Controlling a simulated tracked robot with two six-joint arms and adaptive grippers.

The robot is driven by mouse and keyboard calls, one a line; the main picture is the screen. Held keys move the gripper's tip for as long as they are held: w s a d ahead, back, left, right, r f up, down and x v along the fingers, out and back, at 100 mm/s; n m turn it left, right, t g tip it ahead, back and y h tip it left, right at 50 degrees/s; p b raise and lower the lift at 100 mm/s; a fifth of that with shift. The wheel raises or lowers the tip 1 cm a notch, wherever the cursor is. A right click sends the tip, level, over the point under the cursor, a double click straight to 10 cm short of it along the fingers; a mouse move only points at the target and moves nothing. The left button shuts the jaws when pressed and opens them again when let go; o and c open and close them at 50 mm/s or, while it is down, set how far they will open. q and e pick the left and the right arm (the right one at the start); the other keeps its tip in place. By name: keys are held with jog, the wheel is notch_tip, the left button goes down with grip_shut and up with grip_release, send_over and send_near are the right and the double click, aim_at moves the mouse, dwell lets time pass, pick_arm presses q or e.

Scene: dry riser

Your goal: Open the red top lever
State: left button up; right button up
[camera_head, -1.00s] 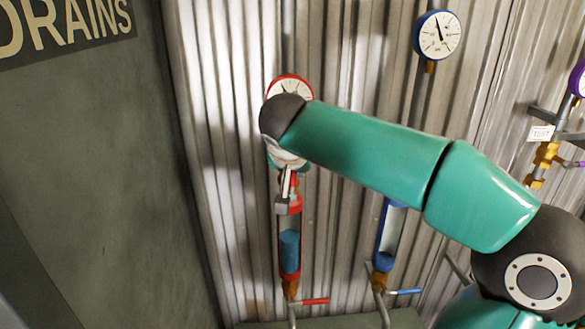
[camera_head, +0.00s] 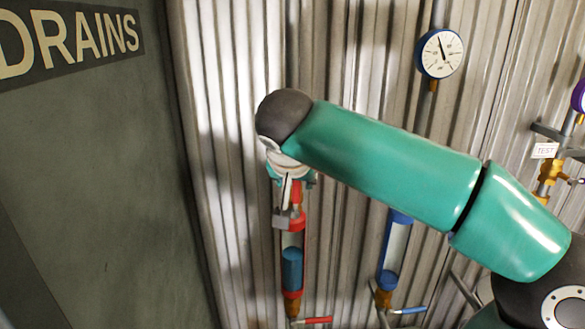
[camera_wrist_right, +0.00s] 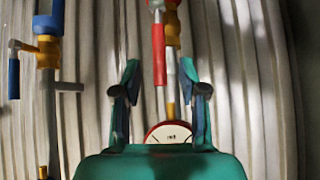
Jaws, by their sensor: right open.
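The red top lever (camera_wrist_right: 158,54) hangs lengthwise along its pipe in the right wrist view, with brass fittings (camera_wrist_right: 172,28) beside it. My right gripper (camera_wrist_right: 158,82) is open, one finger on each side of the lever's line in that view. I cannot tell whether the fingers reach as far as the lever. In the head view my right gripper (camera_head: 290,200) is over the top of the red column (camera_head: 291,266). It partly hides the lever there. My left gripper is not in view.
A red-rimmed gauge (camera_wrist_right: 170,132) sits by the gripper's base in the wrist view. A blue column (camera_head: 393,252) and blue-rimmed gauge (camera_head: 440,53) stand to the right. A lower red lever (camera_head: 318,320) sits below. A dark DRAINS panel (camera_head: 90,180) is at left.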

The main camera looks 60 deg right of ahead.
jog(key=v, duration=0.6)
jog(key=shift+a+r, duration=0.25)
dwell(0.3)
